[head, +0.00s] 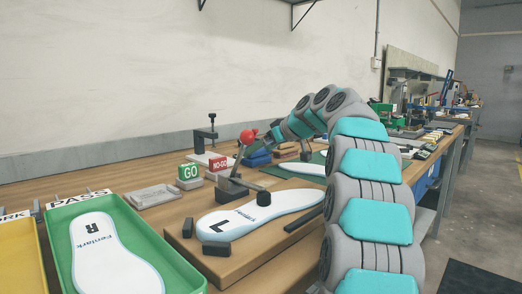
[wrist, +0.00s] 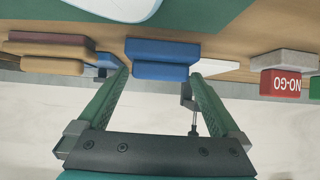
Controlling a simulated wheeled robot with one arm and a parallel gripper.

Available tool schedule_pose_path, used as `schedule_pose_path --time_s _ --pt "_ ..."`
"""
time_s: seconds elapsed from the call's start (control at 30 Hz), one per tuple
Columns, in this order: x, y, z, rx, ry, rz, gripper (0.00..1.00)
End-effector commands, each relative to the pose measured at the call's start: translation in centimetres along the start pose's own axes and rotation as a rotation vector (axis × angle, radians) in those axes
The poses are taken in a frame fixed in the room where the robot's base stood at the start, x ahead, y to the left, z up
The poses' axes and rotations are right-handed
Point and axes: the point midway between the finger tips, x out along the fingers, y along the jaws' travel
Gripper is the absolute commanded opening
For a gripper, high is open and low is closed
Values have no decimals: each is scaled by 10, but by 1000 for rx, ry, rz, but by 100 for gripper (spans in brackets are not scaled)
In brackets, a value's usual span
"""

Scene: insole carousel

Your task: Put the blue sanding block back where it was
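The blue sanding block (wrist: 160,71) is between my fingertips in the wrist view, with a finger against each end. Another blue layer (wrist: 162,48) lies directly under it, slightly wider. In the head view the blue block (head: 258,154) shows at the back of the bench, just below my gripper (head: 264,142). My gripper (wrist: 160,74) appears shut on the block, which is level and low over the bench. The exact contact under the block is hard to see.
A brown and tan stack (wrist: 45,50) sits to one side, the red NO-GO block (wrist: 285,83) to the other. A red ball knob (head: 247,136), a clamp (head: 211,133) and the green GO block (head: 189,172) stand nearby. An insole (head: 262,212) lies in front.

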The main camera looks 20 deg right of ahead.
Motion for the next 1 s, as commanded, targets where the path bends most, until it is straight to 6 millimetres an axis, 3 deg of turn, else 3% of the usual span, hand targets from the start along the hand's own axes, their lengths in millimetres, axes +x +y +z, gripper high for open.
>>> schedule_pose_path --time_s 0.37,0.7,1.0 --pt "-10 0 -3 0 2 1 100" --pt "-77 1 -3 0 3 1 100" --pt "-117 0 -2 0 2 0 100"
